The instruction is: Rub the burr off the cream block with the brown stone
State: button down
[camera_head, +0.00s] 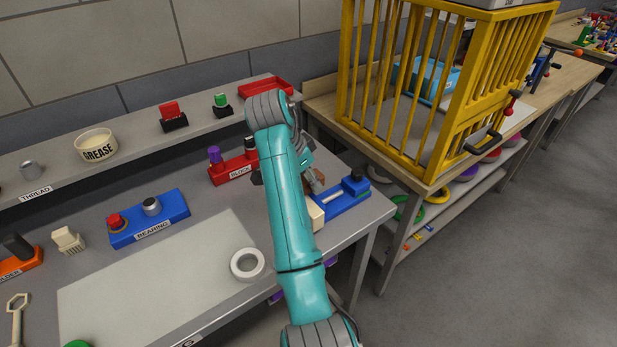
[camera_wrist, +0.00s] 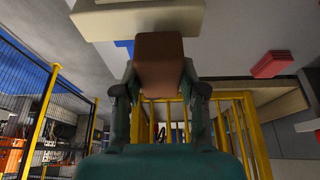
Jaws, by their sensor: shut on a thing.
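My gripper (camera_wrist: 160,75) is shut on the brown stone (camera_wrist: 160,60), with a finger on each side of it. The cream block (camera_wrist: 140,18) is just beyond the stone at the top of the wrist view. Stone and block overlap in that view, so I cannot tell whether they touch. In the head view the cream block (camera_head: 315,214) is at the blue vise (camera_head: 345,202) near the bench's right end, partly behind my arm. A little of the brown stone (camera_head: 318,181) shows beside my arm above the vise. I cannot make out the burr.
A red block holder (camera_head: 228,174) stands left of my arm, and a blue bearing holder (camera_head: 150,219) is farther left. A white ring (camera_head: 247,264) lies on the bench. A yellow barred cage (camera_head: 440,100) stands on the table to the right.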

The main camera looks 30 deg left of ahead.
jog(key=shift+f, duration=0.65)
dwell(0.3)
